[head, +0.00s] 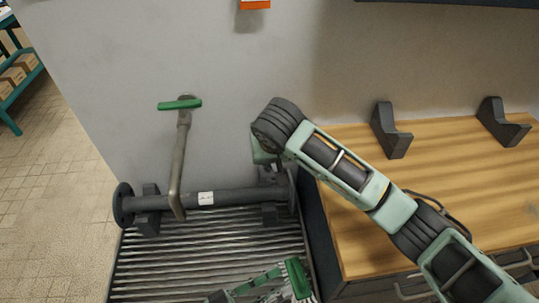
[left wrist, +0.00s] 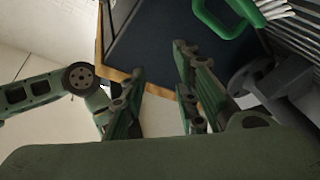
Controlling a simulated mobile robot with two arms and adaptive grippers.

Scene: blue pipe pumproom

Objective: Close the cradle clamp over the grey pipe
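The grey pipe (head: 235,195) lies across two dark cradles (head: 147,218) at the left, with a round flange at each end. A bent grey bar with a green handle (head: 180,104) rises in front of it; its lower end overlaps the pipe. I cannot tell whether this is the clamp. My left gripper (head: 255,288) is low at the bottom edge, near a second bright green handle (head: 298,280). In the left wrist view its fingers (left wrist: 160,85) are apart and empty, beside a dark flange (left wrist: 252,82).
A slatted rack (head: 190,255) lies below the pipe. A wooden bench (head: 430,180) with two dark brackets stands at the right; its dark side borders the rack. An orange box hangs on the wall above. Open floor lies at the left.

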